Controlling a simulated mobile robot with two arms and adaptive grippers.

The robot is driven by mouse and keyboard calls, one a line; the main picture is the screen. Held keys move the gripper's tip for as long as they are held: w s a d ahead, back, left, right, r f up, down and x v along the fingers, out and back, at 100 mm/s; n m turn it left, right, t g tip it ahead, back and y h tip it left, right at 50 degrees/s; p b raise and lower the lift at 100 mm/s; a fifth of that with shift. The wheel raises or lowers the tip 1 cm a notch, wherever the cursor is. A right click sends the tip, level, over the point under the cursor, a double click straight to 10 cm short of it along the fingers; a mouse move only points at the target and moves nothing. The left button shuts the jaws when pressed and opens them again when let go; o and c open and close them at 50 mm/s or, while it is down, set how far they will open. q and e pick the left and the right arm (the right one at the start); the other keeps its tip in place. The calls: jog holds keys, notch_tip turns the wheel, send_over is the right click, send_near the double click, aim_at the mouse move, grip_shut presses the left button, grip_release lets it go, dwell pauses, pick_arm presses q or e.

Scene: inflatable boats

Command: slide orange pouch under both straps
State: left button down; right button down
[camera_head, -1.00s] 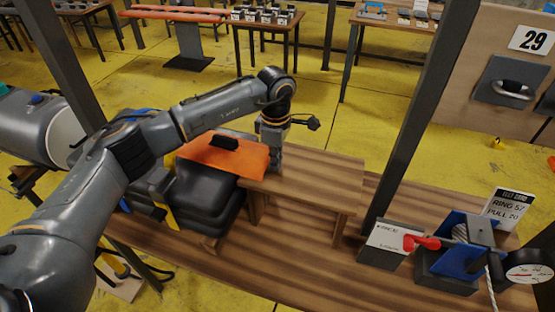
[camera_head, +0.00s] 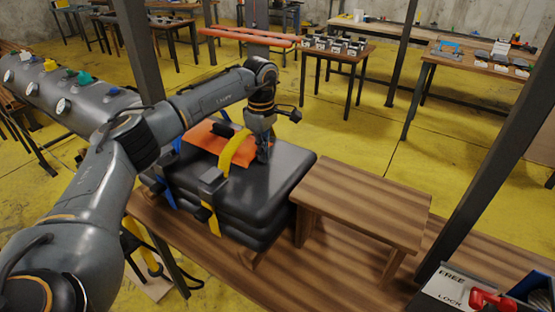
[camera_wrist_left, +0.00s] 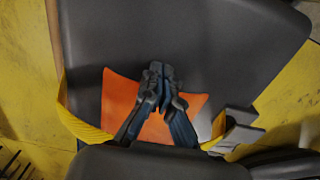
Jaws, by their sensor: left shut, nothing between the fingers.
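The orange pouch (camera_head: 205,138) lies flat on top of the black folded bundle (camera_head: 275,185). The yellow strap (camera_head: 238,150) arches over the pouch, with orange showing on both sides of it. A blue strap (camera_head: 177,146) shows at the pouch's left end; whether the pouch lies under it is unclear. My left gripper (camera_head: 264,156) is shut and empty at the pouch's right end, just right of the yellow strap. In the left wrist view, the gripper (camera_wrist_left: 163,82) is over the pouch (camera_wrist_left: 119,94) and hides its middle. My right gripper is not in view.
A small wooden stand (camera_head: 365,200) is right of the bundle on the wooden bench (camera_head: 290,275). A FREE/LOCK box (camera_head: 455,290) with a red lever is at lower right. Dark posts (camera_head: 500,165) rise around the bench. A grey inflatable tube (camera_head: 75,95) is at left.

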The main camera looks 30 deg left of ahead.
aim_at(276, 166)
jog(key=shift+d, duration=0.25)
